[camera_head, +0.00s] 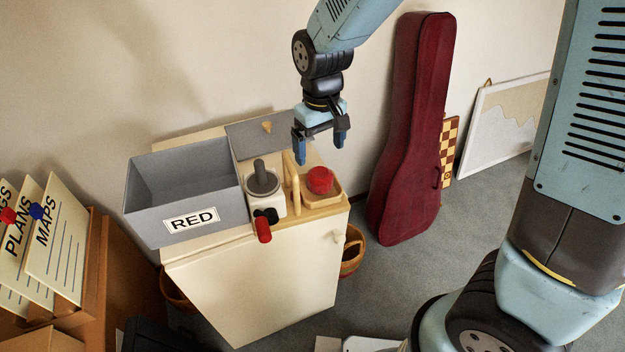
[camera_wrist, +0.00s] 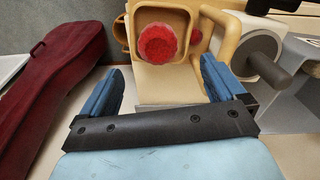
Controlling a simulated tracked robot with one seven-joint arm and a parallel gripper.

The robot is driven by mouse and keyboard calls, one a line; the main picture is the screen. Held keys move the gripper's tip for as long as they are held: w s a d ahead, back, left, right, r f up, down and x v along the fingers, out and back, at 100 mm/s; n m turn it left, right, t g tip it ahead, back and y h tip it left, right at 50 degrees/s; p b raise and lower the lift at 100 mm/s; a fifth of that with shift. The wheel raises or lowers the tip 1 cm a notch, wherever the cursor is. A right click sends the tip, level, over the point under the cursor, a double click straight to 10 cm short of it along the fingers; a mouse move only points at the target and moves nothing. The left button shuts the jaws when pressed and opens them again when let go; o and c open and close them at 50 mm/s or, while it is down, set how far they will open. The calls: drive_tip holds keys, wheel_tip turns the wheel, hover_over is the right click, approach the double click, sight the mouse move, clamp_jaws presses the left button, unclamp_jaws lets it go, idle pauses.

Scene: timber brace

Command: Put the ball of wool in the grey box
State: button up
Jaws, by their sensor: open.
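The red ball of wool (camera_head: 320,179) sits in a small wooden holder (camera_head: 338,194) on the right end of the cream cabinet top. It also shows in the wrist view (camera_wrist: 158,45), ahead of my fingers. The grey box (camera_head: 145,225), labelled RED, stands open-topped on the left of the cabinet; the part of its inside that I see looks empty. My gripper (camera_head: 320,152) is open and empty, fingers pointing down, just above and behind the ball in the head view. In the wrist view, my two blue fingers (camera_wrist: 163,72) are spread apart.
A white grinder-like device (camera_head: 265,200) with a grey knob and red handle stands between box and ball. A wooden upright (camera_head: 291,182) rises close left of the ball. A red instrument case (camera_head: 412,130) leans on the wall at right.

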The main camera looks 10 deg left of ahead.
sight(320, 172)
drive_tip(key=shift+w+d+f, duration=0.1)
drive_tip(key=shift+w+f, duration=0.05)
drive_tip(key=shift+f, duration=4.15)
drive_tip(key=shift+c, duration=0.3)
drive_tip(key=c, duration=1.2)
